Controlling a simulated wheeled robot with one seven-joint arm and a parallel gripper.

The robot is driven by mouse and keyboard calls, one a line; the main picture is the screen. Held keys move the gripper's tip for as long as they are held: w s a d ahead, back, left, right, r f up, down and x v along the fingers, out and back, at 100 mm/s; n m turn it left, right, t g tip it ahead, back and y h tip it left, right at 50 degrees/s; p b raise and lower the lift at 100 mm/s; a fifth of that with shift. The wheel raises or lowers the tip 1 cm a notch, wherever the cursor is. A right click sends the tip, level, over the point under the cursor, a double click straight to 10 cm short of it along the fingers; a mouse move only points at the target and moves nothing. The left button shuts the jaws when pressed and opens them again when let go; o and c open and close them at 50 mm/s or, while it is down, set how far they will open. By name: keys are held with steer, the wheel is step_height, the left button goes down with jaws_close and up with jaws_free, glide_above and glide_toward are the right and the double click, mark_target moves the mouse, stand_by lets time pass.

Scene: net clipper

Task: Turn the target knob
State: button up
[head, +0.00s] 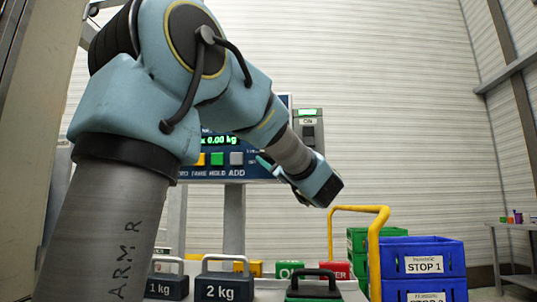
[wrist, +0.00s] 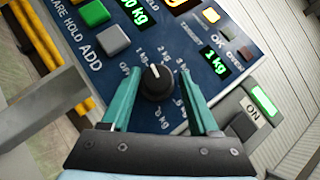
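A round black knob (wrist: 157,83) with a white pointer line sits on the dark blue panel (wrist: 172,42), inside a ring of kg labels. Its pointer faces up and slightly left in the wrist view, roughly between the 1 kg and 2 kg labels. My gripper (wrist: 161,76) is open, with one teal finger on each side of the knob. The left finger is very close to the knob; contact is unclear. A gap shows at the right finger. In the head view my gripper (head: 268,164) is at the panel's right edge, and the knob is hidden.
Panel buttons (wrist: 95,14) and a lit 1 kg display (wrist: 214,60) lie above the knob. An ON box (wrist: 252,111) is at the right. Weights (head: 220,285), a yellow rail (head: 374,240) and blue crates (head: 423,258) stand below the panel in the head view.

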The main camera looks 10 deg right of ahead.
steer(key=shift+o, duration=1.2)
steer(key=shift+w+d+f, duration=0.1)
steer(key=shift+w+f, duration=0.1)
steer(key=shift+s, duration=0.15)
steer(key=b+v, duration=0.1)
steer(key=v, duration=0.9)
steer(key=shift+s, duration=0.25)
steer(key=shift+f, duration=0.15)
